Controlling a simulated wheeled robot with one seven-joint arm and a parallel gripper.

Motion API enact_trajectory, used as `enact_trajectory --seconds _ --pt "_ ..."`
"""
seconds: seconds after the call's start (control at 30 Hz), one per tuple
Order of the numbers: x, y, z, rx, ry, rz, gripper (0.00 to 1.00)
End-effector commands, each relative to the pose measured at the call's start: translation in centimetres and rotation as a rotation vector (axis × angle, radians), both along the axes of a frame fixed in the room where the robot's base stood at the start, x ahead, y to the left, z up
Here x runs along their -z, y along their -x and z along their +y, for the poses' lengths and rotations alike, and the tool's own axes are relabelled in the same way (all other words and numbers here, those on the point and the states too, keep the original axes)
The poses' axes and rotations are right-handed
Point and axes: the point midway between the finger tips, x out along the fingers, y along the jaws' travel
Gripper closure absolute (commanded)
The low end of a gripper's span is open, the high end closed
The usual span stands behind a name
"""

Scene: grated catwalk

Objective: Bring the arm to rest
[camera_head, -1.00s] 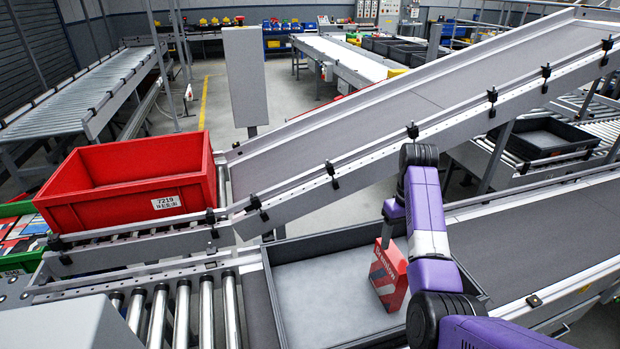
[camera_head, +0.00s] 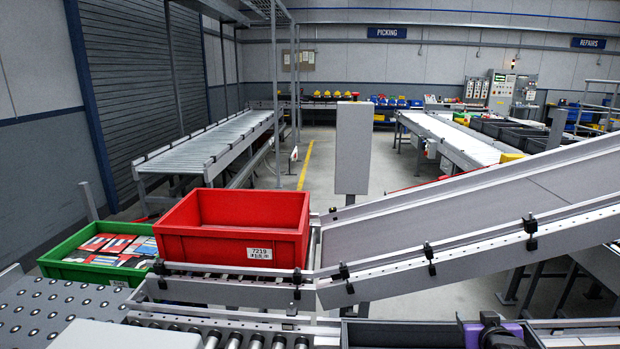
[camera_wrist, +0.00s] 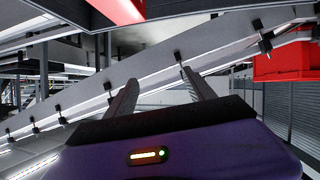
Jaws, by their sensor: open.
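My gripper (camera_wrist: 161,84) shows in the wrist view with its two grey fingers apart and nothing between them. Beyond the fingers is the grey side rail of a sloping conveyor.
A red crate labelled 7219 (camera_head: 236,240) stands on the rollers. A green crate (camera_head: 62,260) of packets is left of it. The sloping conveyor (camera_head: 470,225) rises to the right. A dark tray's rim (camera_head: 400,324) shows at the bottom. Open floor lies behind.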

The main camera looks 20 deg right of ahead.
Motion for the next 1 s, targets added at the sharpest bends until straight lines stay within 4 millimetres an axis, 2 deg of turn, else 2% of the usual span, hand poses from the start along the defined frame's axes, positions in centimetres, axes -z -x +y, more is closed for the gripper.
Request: enact_trajectory --seconds 0.03,0.27,0.47,0.6,0.8,1.0 --pt "1.0 0.7 2.2 -0.025 0.022 -0.035 0.37" --pt "1.5 4.3 11.4 -0.138 0.099 -0.213 0.37" --pt "1.2 9.2 19.2 -0.242 0.12 -0.338 0.37" --pt "0.5 13.1 24.1 -0.313 0.112 -0.407 0.37" --pt "-0.9 19.3 30.2 -0.408 0.076 -0.471 0.37" --pt "-1.8 25.3 34.7 -0.494 0.016 -0.47 0.37"
